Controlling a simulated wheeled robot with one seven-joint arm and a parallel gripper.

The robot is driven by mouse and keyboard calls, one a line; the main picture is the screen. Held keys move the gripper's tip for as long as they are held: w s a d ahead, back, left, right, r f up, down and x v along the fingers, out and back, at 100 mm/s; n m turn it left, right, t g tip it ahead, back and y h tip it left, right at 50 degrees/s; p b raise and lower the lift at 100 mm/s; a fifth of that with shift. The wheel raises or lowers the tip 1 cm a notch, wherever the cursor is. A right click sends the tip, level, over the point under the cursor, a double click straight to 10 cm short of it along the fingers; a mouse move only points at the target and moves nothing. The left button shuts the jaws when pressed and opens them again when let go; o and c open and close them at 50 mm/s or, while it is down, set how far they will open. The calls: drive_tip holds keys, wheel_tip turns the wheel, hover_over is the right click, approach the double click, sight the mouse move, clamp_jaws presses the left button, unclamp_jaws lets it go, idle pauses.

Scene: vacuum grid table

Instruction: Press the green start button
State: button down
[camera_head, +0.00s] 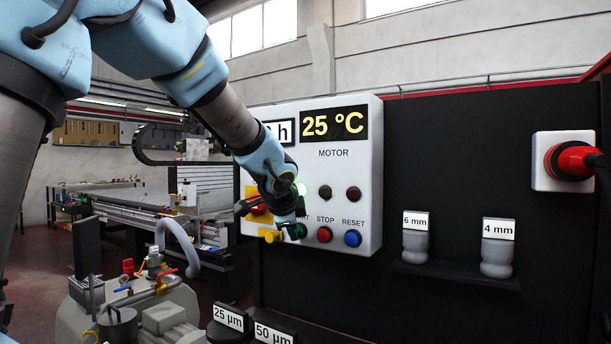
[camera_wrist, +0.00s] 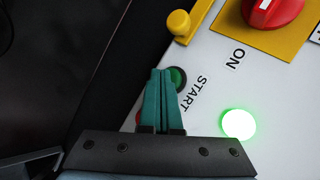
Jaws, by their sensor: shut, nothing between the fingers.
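The green start button (camera_wrist: 178,76) sits on the white control panel (camera_wrist: 205,120) next to the START label in the wrist view. In the head view the green button (camera_head: 299,230) shows just left of the red STOP button (camera_head: 325,234). My gripper (camera_wrist: 161,72) is shut and empty, its teal fingertips at the button's edge and covering part of it. Whether the tips touch it I cannot tell. In the head view my gripper (camera_head: 288,230) is in front of the panel's lower left. A light (camera_wrist: 238,124) on the panel glows green.
The blue RESET button (camera_head: 353,239) is right of STOP. A red rotary switch (camera_wrist: 272,10) on a yellow plate and a yellow knob (camera_wrist: 179,22) are close to my fingers. A red plug (camera_head: 570,161) and two grey holders (camera_head: 497,257) are farther right on the black cabinet.

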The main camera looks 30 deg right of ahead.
drive_tip(key=shift+a, duration=0.1)
drive_tip(key=shift+s+a, duration=0.5)
drive_tip(key=shift+a, duration=0.35)
drive_tip(key=shift+s+a, duration=0.45)
drive_tip(key=shift+a, duration=0.4)
drive_tip(key=shift+s+a, duration=0.5)
drive_tip(key=shift+a, duration=0.35)
